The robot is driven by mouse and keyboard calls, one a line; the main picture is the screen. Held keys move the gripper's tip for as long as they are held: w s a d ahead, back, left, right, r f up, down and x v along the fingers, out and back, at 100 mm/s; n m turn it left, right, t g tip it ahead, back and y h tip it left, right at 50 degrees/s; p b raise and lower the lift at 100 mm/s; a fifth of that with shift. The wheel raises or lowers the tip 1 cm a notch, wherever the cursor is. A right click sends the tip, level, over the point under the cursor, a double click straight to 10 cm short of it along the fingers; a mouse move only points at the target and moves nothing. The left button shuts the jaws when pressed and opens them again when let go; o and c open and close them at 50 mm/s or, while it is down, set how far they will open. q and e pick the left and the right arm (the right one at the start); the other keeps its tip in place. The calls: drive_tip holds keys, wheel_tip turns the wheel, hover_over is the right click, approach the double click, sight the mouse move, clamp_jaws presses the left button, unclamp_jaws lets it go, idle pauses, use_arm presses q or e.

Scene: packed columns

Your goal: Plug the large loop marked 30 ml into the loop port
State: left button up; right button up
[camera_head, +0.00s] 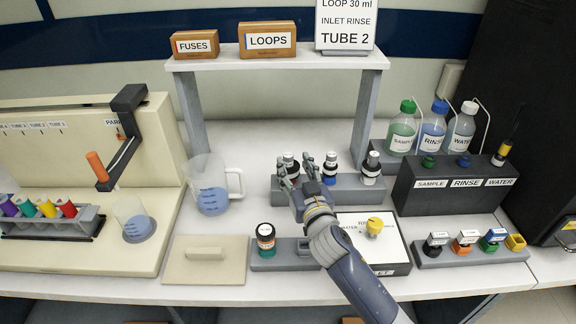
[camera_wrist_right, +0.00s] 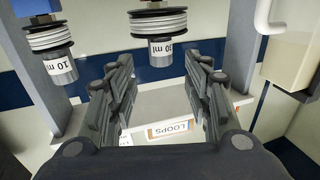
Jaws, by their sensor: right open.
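My right gripper (camera_head: 307,170) is open and empty, its fingers up by the grey rack (camera_head: 345,189) that holds several upright coiled loops. A left loop (camera_head: 291,163) is partly hidden by the fingers; a middle loop (camera_head: 330,167) and a right loop (camera_head: 371,168) stand to its right. Their labels are too small to read in the head view.
A sign (camera_head: 346,24) reads LOOP 30 ml and TUBE 2. A front grey holder (camera_head: 284,262) carries an orange-and-green labelled column (camera_head: 265,238). A white box with a yellow knob (camera_head: 375,226) sits beside my right forearm. A blue-filled beaker (camera_head: 212,185) stands left.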

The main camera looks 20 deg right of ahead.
sight(290, 160)
drive_tip(key=shift+w, duration=0.4)
drive_tip(key=shift+w+f, duration=0.1)
drive_tip(key=shift+w, duration=0.2)
drive_tip(key=w, duration=0.4)
drive_tip(key=shift+f+p, duration=0.2)
drive_tip(key=shift+p, duration=0.2)
drive_tip(key=shift+w, duration=0.25)
drive_tip(key=shift+c, duration=0.6)
use_arm(q)
drive_tip(key=shift+w+d+r, duration=0.1)
drive_tip(key=shift+w+r, duration=0.35)
drive_tip(key=shift+w, duration=0.25)
use_arm(e)
clamp_jaws()
